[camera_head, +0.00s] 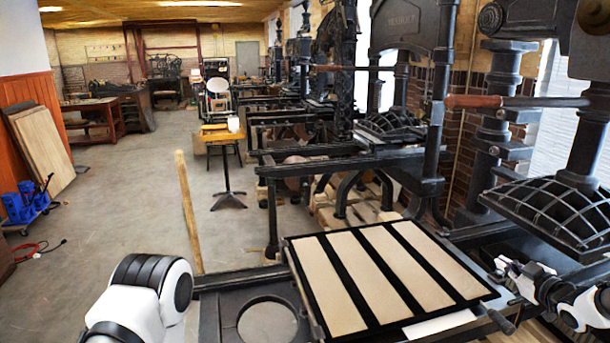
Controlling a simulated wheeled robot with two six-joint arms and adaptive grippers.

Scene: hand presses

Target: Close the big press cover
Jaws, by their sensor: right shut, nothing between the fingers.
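The big press cover (396,262) is a black frame with several pale beige strips. It lies low and nearly flat over the press bed, and I cannot tell whether it rests fully on it. A white sheet (440,325) shows under its near edge. My right gripper (505,270) is shut and empty, close beside the cover's right edge; whether it touches the cover is unclear. My left arm shows at the lower left, but its gripper is out of view.
A black lattice platen (562,212) hangs to the right, close to my right arm. A handle with a brown grip (474,101) crosses above. A wooden pole (188,212) stands left of the press. The floor at left is mostly open.

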